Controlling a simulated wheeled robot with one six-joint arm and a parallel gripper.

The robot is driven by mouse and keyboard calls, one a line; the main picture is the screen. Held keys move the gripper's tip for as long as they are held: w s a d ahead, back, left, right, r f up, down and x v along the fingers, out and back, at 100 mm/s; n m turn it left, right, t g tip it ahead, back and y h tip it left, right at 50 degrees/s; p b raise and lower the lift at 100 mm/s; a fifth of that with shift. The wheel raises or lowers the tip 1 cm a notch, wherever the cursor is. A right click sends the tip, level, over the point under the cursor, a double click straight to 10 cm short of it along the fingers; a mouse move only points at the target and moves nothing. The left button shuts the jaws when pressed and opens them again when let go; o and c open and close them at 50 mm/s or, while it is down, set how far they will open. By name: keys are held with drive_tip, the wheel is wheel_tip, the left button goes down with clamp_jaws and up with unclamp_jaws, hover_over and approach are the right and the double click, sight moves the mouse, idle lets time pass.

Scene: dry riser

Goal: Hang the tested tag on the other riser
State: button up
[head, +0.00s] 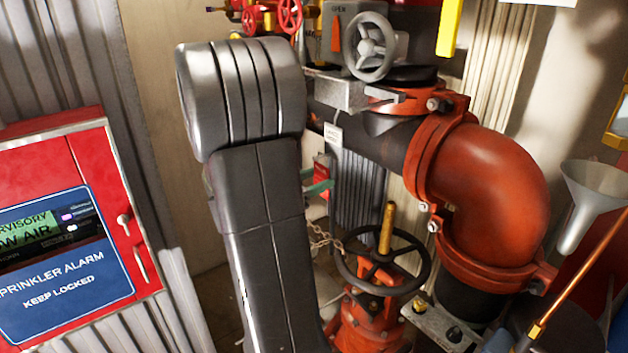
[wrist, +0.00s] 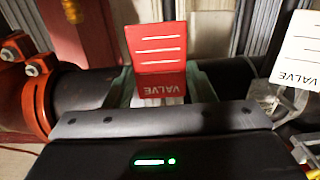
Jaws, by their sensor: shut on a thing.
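My gripper (head: 316,188) is mostly hidden behind my arm in the head view; its green fingers show at the arm's right edge. In the wrist view, my gripper (wrist: 157,92) is shut on a red tag (wrist: 160,47) with white lines and the word VALVE upside down. The red tag also shows in the head view (head: 321,172). A white tag (wrist: 298,50) marked VALVE is to the right in the wrist view; a small white tag (head: 333,135) hangs by the dark pipe (head: 372,148) in the head view. I cannot read "tested" on either tag.
A red elbow pipe (head: 495,180) with bolted couplings is at right. A red valve with a black handwheel (head: 383,273) and a chain (head: 325,238) stands below. A grey handwheel (head: 371,46) is above. A red alarm box (head: 70,145) is at left; a funnel (head: 592,190) is at far right.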

drive_tip(key=o, duration=1)
drive_tip(key=b+v, duration=0.2)
drive_tip(key=v, duration=1.1)
drive_tip(key=shift+s+a+b, duration=0.25)
drive_tip(key=shift+a+b, duration=0.05)
drive_tip(key=shift+a, duration=0.05)
drive_tip(key=p+x, duration=0.2)
drive_tip(key=x, duration=1.2)
drive_tip(key=shift+p, duration=0.35)
drive_tip(key=shift+s+a+r, duration=0.25)
drive_tip(key=shift+s+a, duration=0.05)
drive_tip(key=shift+a, duration=0.05)
